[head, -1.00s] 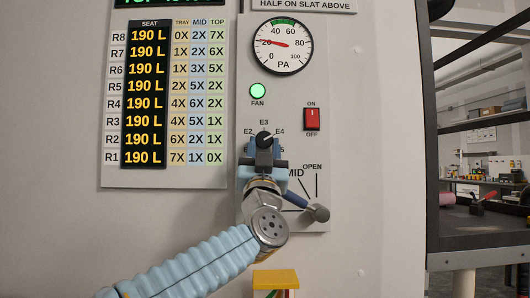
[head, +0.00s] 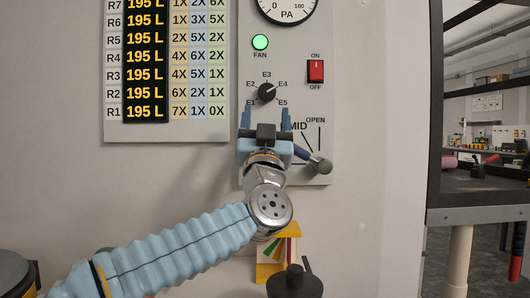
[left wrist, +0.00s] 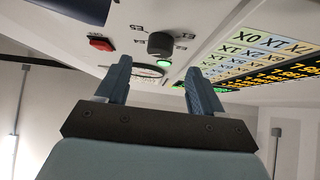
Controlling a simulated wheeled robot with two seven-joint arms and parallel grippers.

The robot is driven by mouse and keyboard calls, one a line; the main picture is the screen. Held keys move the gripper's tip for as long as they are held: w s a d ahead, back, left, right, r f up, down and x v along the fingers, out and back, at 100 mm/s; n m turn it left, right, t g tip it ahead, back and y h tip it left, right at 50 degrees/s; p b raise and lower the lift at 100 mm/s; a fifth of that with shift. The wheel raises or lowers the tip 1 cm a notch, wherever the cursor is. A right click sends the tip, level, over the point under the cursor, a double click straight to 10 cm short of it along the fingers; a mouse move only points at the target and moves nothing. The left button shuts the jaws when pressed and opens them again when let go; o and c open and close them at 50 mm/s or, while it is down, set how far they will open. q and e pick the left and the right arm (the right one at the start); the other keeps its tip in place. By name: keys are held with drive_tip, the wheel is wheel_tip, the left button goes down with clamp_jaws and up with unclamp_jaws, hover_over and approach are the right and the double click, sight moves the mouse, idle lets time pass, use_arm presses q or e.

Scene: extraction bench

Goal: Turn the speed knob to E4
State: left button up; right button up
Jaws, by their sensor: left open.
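The speed knob (head: 267,92) is a round black dial on the panel, with labels E1 to E5 around it. Its pale pointer mark points up and right, toward the E4 label (head: 283,84). My left gripper (head: 266,117) is open and empty just below the knob, its two blue fingers spread and apart from it. In the left wrist view the knob (left wrist: 161,45) shows beyond the gap between the open fingertips (left wrist: 158,70). My right gripper is in neither view.
A red on/off switch (head: 316,71) and a lit green fan lamp (head: 260,42) are on the panel. A lever with a grey ball end (head: 320,166) is close right of my left gripper. A yellow holder (head: 270,268) and a black object (head: 294,283) are below.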

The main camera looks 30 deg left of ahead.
use_arm(q)
drive_tip(key=b+v, duration=0.2)
drive_tip(key=v, duration=0.6)
